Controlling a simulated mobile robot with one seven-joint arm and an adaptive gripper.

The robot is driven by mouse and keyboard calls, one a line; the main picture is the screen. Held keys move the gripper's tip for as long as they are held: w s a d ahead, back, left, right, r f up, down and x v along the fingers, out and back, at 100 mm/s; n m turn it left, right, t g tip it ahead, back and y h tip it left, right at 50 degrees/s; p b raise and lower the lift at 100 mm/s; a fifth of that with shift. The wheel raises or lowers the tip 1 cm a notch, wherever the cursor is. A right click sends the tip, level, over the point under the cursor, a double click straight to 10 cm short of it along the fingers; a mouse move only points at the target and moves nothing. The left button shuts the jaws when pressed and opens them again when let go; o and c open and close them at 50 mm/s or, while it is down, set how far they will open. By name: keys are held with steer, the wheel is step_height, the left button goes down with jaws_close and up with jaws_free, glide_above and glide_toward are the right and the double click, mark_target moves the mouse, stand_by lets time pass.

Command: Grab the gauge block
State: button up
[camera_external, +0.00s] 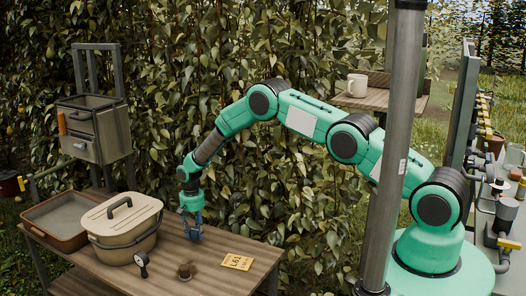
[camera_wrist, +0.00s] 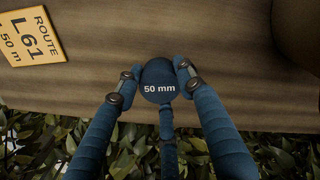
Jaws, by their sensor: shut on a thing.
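The gauge block (camera_wrist: 158,88) is a dark blue rounded piece marked "50 mm" in the wrist view. In the external view my gripper (camera_external: 192,232) points down at the wooden table's back edge, right of the lidded tub. The block is hard to make out there, and I cannot tell whether it touches the table.
The wooden table (camera_external: 215,262) holds a beige lidded tub (camera_external: 125,222), a brown tray (camera_external: 58,216), a small dial tool (camera_external: 142,262), a small brown cup (camera_external: 184,271) and a yellow route card (camera_external: 237,262). The card also shows in the wrist view (camera_wrist: 32,37). A leafy hedge (camera_external: 290,190) stands close behind.

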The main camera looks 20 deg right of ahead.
steer(key=s+d, duration=0.3)
steer(key=s, duration=0.1)
steer(key=s+d+r+p, duration=0.1)
steer(key=s+d, duration=0.2)
steer(key=s, duration=0.1)
steer(key=s+d+p, duration=0.1)
steer(key=s+d, duration=0.2)
steer(key=s, duration=0.1)
steer(key=shift+s+d+r, duration=0.25)
steer(key=shift+s+r, duration=0.1)
steer(key=shift+s, duration=0.05)
stand_by(0.3)
